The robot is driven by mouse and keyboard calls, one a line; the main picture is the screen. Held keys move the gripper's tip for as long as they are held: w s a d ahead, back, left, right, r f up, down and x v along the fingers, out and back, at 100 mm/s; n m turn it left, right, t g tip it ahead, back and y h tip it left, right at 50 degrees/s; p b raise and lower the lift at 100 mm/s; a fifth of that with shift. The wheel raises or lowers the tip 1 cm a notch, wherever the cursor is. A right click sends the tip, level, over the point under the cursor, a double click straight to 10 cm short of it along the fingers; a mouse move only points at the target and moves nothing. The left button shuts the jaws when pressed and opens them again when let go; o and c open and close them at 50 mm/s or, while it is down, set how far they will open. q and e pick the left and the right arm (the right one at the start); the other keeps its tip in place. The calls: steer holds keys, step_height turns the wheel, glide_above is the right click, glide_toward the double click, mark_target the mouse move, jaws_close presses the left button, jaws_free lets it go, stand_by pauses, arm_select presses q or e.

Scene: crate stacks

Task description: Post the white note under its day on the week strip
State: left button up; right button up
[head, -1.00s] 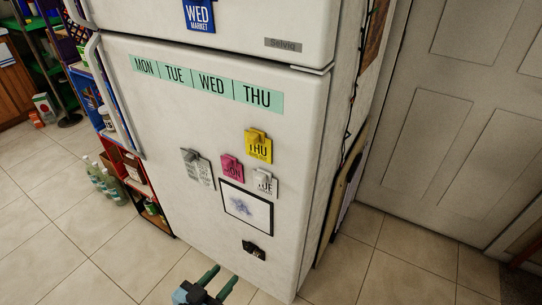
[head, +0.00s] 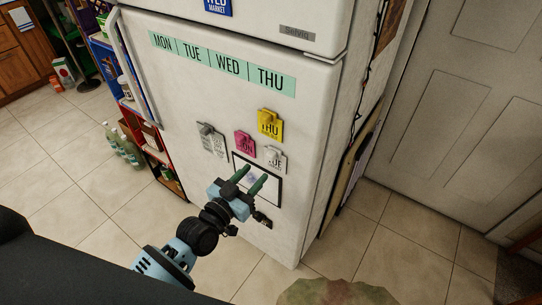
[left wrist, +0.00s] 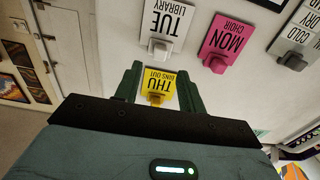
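The white note (head: 274,162), marked TUE LIBRARY, hangs on the fridge door under a pale magnet clip. It shows upside down in the left wrist view (left wrist: 166,20). The green week strip (head: 222,64) runs across the upper door with MON, TUE, WED and THU. My left gripper (head: 250,178) is open and empty, below and left of the white note, in front of the framed drawing. In the left wrist view its two green fingers (left wrist: 160,70) are apart, with the yellow note beyond them and the white note farther up the picture. My right gripper is not in view.
Near the white note hang a yellow THU note (head: 270,123), a pink MON note (head: 244,143) and a grey note (head: 213,141). A blue WED note (head: 218,6) is on the upper door. The door between strip and notes is bare.

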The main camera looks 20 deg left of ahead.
mark_target(269, 158)
arm_select(q)
steer(key=b+x, duration=0.1)
steer(key=x, duration=0.3)
steer(key=shift+w, duration=0.15)
steer(key=shift+x, duration=1.1)
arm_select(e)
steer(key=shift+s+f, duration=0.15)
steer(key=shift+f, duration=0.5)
arm_select(q)
steer(key=shift+d, duration=0.1)
steer(key=shift+c, duration=0.2)
